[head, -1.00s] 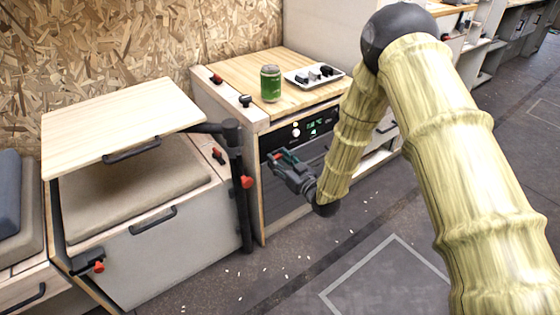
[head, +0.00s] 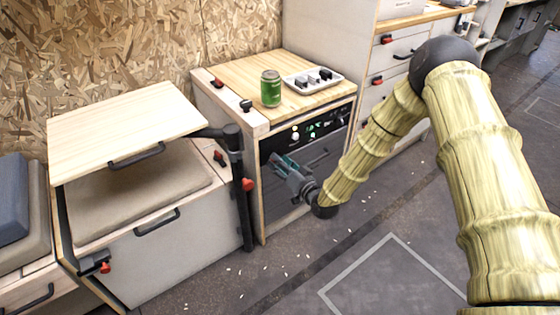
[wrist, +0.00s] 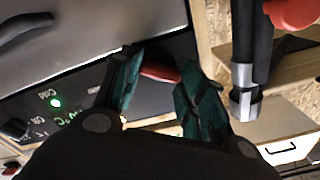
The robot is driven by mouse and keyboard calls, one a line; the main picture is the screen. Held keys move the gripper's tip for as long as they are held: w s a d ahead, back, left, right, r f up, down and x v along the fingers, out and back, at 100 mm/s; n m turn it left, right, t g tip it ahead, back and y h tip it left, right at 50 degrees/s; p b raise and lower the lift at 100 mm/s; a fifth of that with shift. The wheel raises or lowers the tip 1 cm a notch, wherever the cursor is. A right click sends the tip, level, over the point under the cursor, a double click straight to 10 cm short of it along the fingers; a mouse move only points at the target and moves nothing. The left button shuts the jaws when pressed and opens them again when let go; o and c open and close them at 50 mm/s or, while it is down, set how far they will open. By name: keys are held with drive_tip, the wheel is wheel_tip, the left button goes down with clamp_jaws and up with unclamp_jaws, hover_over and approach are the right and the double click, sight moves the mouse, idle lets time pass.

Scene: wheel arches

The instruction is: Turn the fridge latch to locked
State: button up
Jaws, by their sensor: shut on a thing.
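The fridge (head: 277,212) is a dark-fronted unit built in under a wooden counter. Its black upper panel (head: 274,146) carries small lit green marks. In the wrist view the panel (wrist: 72,92) shows a green light and the words "Cold" and "ON". The red latch (wrist: 160,73) sits between the teal fingertips, with its ends partly covered, so its exact angle is hard to tell. My gripper (head: 281,163) is at the fridge front in the head view and is shut on the latch. It also fills the lower wrist view (wrist: 158,88). The latch is hidden in the head view.
A green can (head: 271,88) and a white tray (head: 313,80) with dark items stand on the counter. A black post (head: 240,205) with a red knob (head: 248,184) stands just left of the fridge, holding a small tabletop (head: 125,125).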

drive_tip(key=m, duration=1.1)
drive_tip(key=shift+d+f, duration=0.15)
drive_tip(key=shift+f, duration=0.1)
idle(0.4)
drive_tip(key=o, duration=1)
drive_tip(key=v, duration=1.2)
